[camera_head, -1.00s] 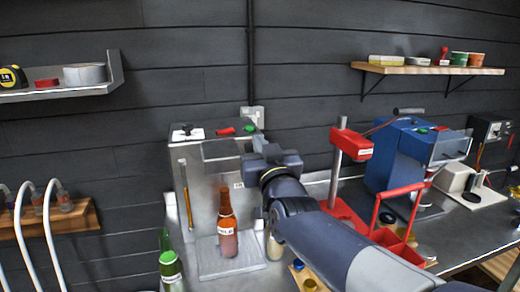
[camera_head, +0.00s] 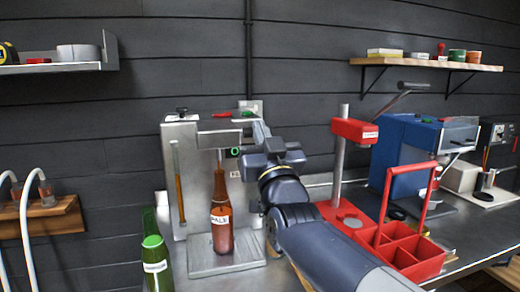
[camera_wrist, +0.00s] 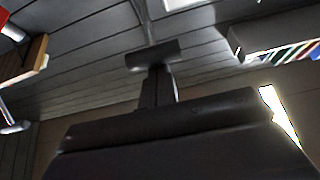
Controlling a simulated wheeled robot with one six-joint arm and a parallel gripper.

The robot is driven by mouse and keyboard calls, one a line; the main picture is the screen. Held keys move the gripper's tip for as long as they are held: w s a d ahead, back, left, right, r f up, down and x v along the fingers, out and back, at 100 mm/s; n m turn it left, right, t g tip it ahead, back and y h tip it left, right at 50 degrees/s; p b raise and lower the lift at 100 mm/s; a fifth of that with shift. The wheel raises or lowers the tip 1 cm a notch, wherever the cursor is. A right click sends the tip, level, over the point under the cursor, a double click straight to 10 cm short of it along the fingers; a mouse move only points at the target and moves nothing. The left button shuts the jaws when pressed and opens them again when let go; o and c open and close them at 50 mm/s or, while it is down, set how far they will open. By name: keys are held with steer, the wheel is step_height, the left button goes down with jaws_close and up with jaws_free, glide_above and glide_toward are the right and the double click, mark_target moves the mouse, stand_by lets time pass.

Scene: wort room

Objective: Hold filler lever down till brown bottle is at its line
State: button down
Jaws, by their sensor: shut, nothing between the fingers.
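The brown bottle (camera_head: 221,225), with a white "PALE" label, stands upright on the tray of the steel filler (camera_head: 187,205). The filler's thin spout comes down at the bottle's mouth. Its fill line and liquid level are too small to make out. A grey bar (camera_head: 261,131) at the filler's upper right, perhaps the lever, is partly hidden behind my gripper (camera_head: 274,148). My gripper is shut and empty, just right of the filler head; I cannot tell whether it touches the bar. In the wrist view my shut gripper (camera_wrist: 157,88) points at the dark wall.
A green bottle (camera_head: 156,264) stands at the filler's front left. To the right are a red stand (camera_head: 353,129), a red divided carrier (camera_head: 423,262) and a blue machine (camera_head: 397,158). Shelves hang on the wall above both sides.

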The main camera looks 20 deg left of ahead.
step_height(320, 180, down, 3)
steer(key=t+b, duration=0.1)
steer(key=b, duration=0.4)
steer(key=shift+s+y, duration=0.1)
steer(key=shift+y, duration=0.2)
steer(key=shift+f+b, duration=0.4)
steer(key=shift+b, duration=0.2)
step_height(320, 180, up, 4)
steer(key=s+d+p, duration=0.1)
steer(key=s+p, duration=0.1)
steer(key=b+v, duration=0.2)
steer(key=v, duration=0.7)
steer(key=shift+w+f, duration=0.15)
steer(key=shift+f, duration=0.25)
steer(key=r+p+x, duration=0.1)
steer(key=p+x, duration=0.1)
steer(key=x, duration=0.8)
steer(key=shift+w+a+f+b, duration=0.15)
steer(key=shift+f+b, duration=0.2)
steer(key=shift+f, duration=0.4)
steer(key=shift+w+f+b, duration=0.2)
steer(key=shift+f+b, duration=0.1)
steer(key=shift+f, duration=0.4)
steer(key=shift+w+a+f+b, duration=0.15)
steer(key=shift+f+b, duration=0.2)
steer(key=shift+f, duration=0.4)
